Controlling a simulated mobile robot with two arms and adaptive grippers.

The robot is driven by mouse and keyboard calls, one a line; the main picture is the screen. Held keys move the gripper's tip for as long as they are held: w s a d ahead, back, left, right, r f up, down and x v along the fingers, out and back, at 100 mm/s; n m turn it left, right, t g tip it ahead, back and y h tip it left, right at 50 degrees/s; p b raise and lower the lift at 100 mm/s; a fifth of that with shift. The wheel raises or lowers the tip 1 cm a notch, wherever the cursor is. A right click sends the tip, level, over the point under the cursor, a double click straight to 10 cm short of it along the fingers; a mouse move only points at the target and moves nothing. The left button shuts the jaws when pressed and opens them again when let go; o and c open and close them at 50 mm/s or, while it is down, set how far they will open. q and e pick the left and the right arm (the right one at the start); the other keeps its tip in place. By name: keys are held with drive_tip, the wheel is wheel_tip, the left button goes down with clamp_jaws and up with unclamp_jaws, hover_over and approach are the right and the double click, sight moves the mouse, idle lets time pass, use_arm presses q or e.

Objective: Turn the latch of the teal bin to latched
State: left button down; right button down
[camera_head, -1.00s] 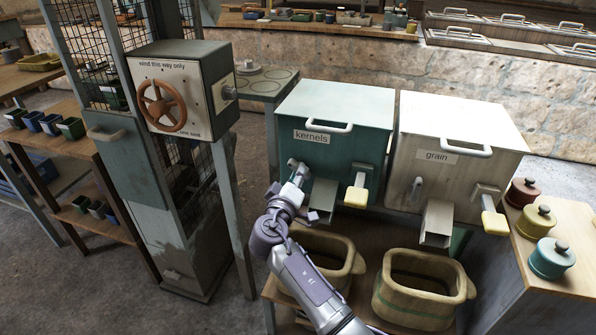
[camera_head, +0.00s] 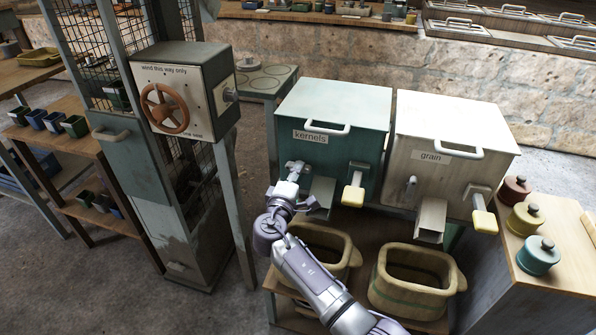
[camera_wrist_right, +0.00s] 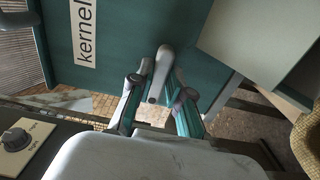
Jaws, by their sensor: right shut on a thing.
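The teal bin (camera_head: 345,103), labelled "kernels", stands left of the grain bin. Its grey latch is on the lower left of the front face, largely hidden in the head view by my right gripper (camera_head: 291,184). In the right wrist view the latch lever (camera_wrist_right: 162,66) hangs down, slightly slanted, in front of the teal face. My right gripper (camera_wrist_right: 160,98) is shut on this lever, with one finger on each side. My left gripper is not in view.
A grey chute (camera_head: 321,191) and a yellow-tipped handle (camera_head: 353,195) stick out just right of the latch. The grain bin (camera_head: 450,115) stands beside. Two tubs (camera_head: 418,302) sit below. A tall frame with a crank wheel (camera_head: 164,108) stands left.

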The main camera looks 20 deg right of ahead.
drive_tip(key=shift+r, duration=0.1)
idle(0.3)
drive_tip(key=c, duration=1.1)
unclamp_jaws()
drive_tip(key=shift+a, duration=0.1)
drive_tip(key=v, duration=1.2)
drive_tip(key=shift+w, duration=0.1)
